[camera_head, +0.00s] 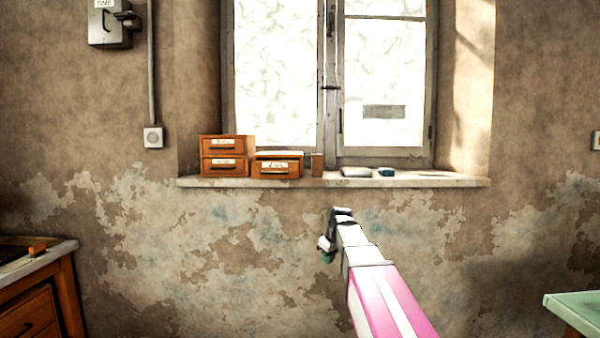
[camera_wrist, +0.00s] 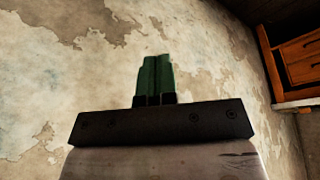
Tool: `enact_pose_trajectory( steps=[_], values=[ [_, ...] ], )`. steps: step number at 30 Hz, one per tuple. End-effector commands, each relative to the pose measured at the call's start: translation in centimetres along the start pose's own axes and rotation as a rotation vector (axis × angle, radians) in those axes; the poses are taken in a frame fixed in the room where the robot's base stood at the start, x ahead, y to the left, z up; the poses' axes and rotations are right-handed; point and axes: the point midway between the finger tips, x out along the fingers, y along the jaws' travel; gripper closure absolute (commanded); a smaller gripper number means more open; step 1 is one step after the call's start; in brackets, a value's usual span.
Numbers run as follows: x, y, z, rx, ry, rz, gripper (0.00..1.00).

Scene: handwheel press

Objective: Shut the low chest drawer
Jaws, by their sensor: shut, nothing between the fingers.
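The low chest (camera_head: 277,157) is a small orange-brown wooden box with a pale top. It stands on the window sill, right of a taller two-drawer chest. Its drawer front (camera_head: 268,172) has a pale label and a dark handle. How far the drawer stands out is too small to tell. My gripper (camera_head: 327,258) is below the sill, in front of the wall, lower and to the right of the low chest and apart from it. In the wrist view my green fingers (camera_wrist: 155,78) are together, with nothing between them.
The two-drawer chest (camera_head: 225,142), a small brown block (camera_head: 317,164), a grey item (camera_head: 356,172) and a blue item (camera_head: 386,172) share the sill (camera_head: 440,181). A wooden desk (camera_head: 62,275) stands left, a green table (camera_head: 580,305) right. The wrist view shows wooden drawers (camera_wrist: 303,70).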

Motion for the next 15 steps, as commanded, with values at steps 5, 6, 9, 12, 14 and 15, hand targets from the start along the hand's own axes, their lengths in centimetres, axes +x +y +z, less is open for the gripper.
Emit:
enact_pose_trajectory(
  steps=[5,6,9,12,14,15],
  values=[
    [-6.9,1.0,-5.9,-0.155,0.074,0.011,1.0],
    [-8.5,1.1,-7.1,-0.191,0.09,0.014,1.0],
    [-12.6,1.2,-9.8,-0.28,0.127,0.023,1.0],
    [-17.0,1.1,-12.3,-0.371,0.165,0.035,1.0],
    [-19.7,1.0,-13.7,-0.426,0.187,0.044,1.0],
    [-21.4,0.8,-14.6,-0.462,0.202,0.05,1.0]
  ],
)
